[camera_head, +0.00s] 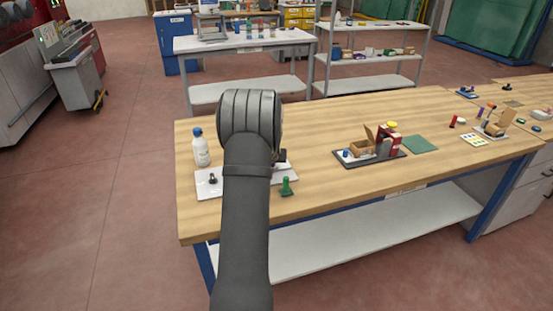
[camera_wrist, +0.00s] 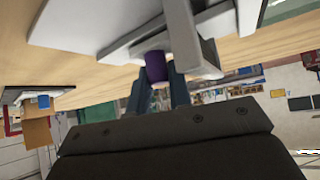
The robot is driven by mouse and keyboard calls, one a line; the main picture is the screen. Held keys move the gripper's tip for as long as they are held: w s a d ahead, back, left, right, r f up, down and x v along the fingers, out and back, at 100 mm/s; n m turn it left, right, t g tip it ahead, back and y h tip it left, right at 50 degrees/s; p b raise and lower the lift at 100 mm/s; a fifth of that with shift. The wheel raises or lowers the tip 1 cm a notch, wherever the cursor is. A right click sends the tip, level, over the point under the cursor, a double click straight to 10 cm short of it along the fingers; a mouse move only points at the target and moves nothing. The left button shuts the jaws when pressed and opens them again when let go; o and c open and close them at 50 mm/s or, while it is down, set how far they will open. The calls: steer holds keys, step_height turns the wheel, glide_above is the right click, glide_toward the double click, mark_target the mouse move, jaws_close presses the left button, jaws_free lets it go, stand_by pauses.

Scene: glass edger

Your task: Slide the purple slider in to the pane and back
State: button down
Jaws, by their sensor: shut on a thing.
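The purple slider (camera_wrist: 156,66) shows in the wrist view between the two dark fingers of my gripper (camera_wrist: 157,82), which is shut on it. It sits at a light grey rail and bracket (camera_wrist: 188,35) beside a pale flat board (camera_wrist: 90,22). In the head view my arm hides the slider and the gripper; only the edges of the pale board (camera_head: 203,187) show on either side. I cannot make out the pane clearly in either view.
A white bottle with a blue cap (camera_head: 200,148) stands just left of my arm. A small black knob (camera_head: 212,179) is on the board. A green knobbed piece (camera_head: 286,187) stands right of my arm. A black tray (camera_head: 368,158) and green mat (camera_head: 420,144) lie further right.

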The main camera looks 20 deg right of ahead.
steer(key=shift+a, duration=0.2)
steer(key=c, duration=1.4)
jaws_free()
steer(key=shift+a, duration=0.1)
steer(key=shift+o, duration=0.4)
steer(key=shift+d, duration=0.3)
steer(key=d, duration=0.4)
steer(key=shift+d, duration=0.1)
steer(key=s+a+f+v, duration=0.1)
steer(key=s+f+v, duration=0.1)
steer(key=v, duration=1.5)
steer(key=s+f+v, duration=0.2)
steer(key=v, duration=1.4)
steer(key=shift+s+a+g+y, duration=0.3)
steer(key=shift+s+a+g, duration=0.15)
steer(key=shift+a, duration=0.1)
